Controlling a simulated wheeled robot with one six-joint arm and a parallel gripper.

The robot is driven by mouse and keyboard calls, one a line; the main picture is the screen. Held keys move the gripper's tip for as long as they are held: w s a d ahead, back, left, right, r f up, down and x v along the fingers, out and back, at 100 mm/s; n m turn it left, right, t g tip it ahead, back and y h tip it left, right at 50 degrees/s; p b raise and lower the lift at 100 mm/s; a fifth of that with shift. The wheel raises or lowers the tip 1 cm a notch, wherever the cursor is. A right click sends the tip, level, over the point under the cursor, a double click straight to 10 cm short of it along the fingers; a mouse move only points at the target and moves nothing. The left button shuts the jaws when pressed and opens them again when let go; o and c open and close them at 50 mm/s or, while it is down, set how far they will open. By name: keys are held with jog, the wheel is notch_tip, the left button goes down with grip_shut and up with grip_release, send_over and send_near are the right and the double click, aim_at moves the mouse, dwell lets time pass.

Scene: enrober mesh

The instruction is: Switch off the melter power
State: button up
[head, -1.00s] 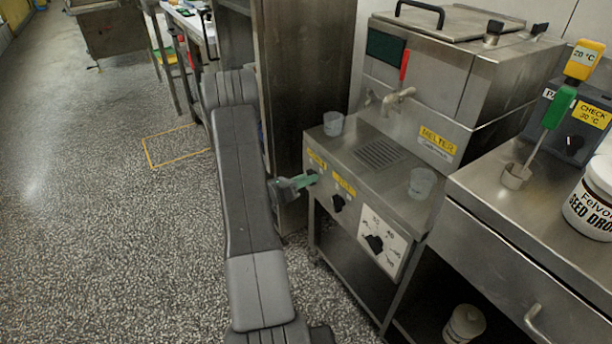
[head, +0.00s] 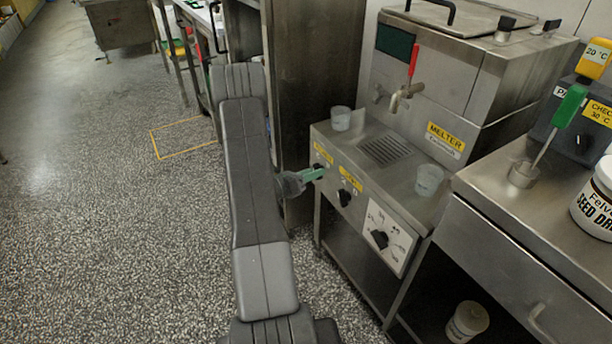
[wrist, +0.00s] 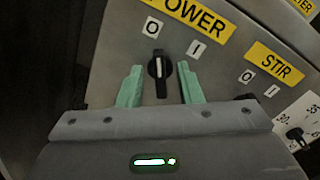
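The melter (head: 450,85) is a steel unit with a tap and a lidded tank. Its front panel carries a yellow POWER label (wrist: 203,16) with a black rotary knob (wrist: 161,72) below it. The knob's bar stands nearly upright in the wrist view, its upper end towards the 0 mark (wrist: 152,27); the 1 mark (wrist: 195,49) is to the right. My gripper (wrist: 160,86) is open, its green fingers on either side of the knob with gaps showing. In the head view my gripper (head: 314,174) is at the panel's left end and hides most of this knob.
The STIR knob (head: 345,197) and a larger dial (head: 380,239) sit right of the power knob. A steel counter (head: 495,190) adjoins at right, a tall cabinet (head: 312,80) behind my arm. Floor at left is clear.

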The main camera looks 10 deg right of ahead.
jog(key=p+v, duration=0.1)
jog(key=v, duration=1.2)
jog(key=shift+a+p, duration=0.4)
jog(key=shift+s, duration=0.1)
jog(key=b+x, duration=0.2)
jog(key=x, duration=1.2)
jog(key=shift+a, duration=0.1)
